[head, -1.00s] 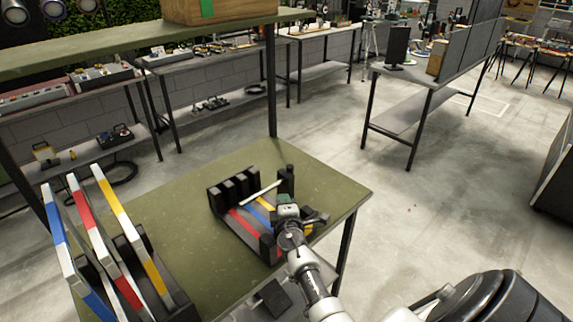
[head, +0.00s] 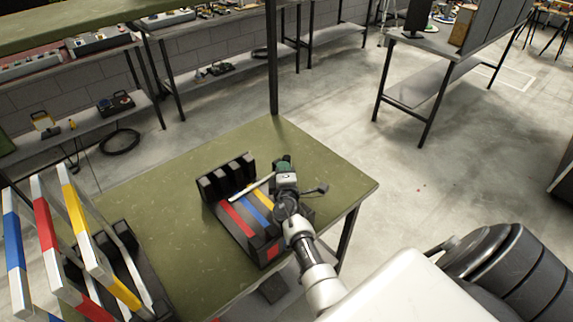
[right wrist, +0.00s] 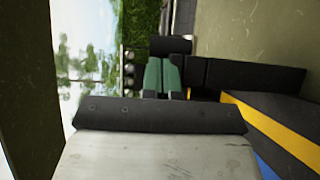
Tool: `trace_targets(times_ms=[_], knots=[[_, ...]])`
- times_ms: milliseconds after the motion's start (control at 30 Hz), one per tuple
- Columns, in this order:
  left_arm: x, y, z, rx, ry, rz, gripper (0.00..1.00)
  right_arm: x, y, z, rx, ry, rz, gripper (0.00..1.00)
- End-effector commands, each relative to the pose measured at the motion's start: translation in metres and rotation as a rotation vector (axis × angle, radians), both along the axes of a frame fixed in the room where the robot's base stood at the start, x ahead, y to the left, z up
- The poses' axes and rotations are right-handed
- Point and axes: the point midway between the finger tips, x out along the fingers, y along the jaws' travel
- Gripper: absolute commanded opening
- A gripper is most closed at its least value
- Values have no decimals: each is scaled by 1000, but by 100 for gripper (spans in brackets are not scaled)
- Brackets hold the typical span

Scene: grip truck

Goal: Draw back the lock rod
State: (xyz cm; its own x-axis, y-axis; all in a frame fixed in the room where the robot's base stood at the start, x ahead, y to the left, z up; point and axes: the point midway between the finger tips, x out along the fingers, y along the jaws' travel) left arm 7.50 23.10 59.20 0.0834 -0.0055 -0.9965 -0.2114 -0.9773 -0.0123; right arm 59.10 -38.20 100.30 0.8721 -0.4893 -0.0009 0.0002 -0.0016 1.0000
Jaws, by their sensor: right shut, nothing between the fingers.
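The lock rod (head: 251,187) is a thin pale bar. It lies slantwise across the black rack (head: 213,206), which has red, blue and yellow stripes on its floor. My right gripper (head: 285,164) is over the rack's right side, close to the rod's right end. It hides that end, and I cannot tell whether it touches the rod. In the right wrist view its green fingers (right wrist: 163,77) are together with nothing between them, beside black rack parts (right wrist: 245,76). I cannot make out the rod there. My left gripper is not in view.
The rack stands on a green-topped table (head: 320,165). At the left, a black holder (head: 120,240) carries upright panels with blue, red and yellow bands (head: 75,215). The table top is clear behind and to the right of the rack. A dark post (head: 272,70) rises at the table's far corner.

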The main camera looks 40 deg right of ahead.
Motion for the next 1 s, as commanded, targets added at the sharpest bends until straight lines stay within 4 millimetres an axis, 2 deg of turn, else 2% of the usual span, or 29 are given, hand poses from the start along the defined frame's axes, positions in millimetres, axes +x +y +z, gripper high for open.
trace_targets(times_ms=[267, 433, 567, 800, 1000], knots=[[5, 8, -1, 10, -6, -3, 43, 0, -1, 0, 0, 0, 0, 0], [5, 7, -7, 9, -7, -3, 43, 1, -16, -2, -2, -1, 0, 0], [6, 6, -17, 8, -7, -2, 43, 4, -42, -2, -5, -2, -1, 0], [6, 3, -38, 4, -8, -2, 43, 9, -104, -3, -4, -3, -1, 0], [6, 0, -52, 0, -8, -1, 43, 11, -145, -3, -3, -1, -1, 0]])
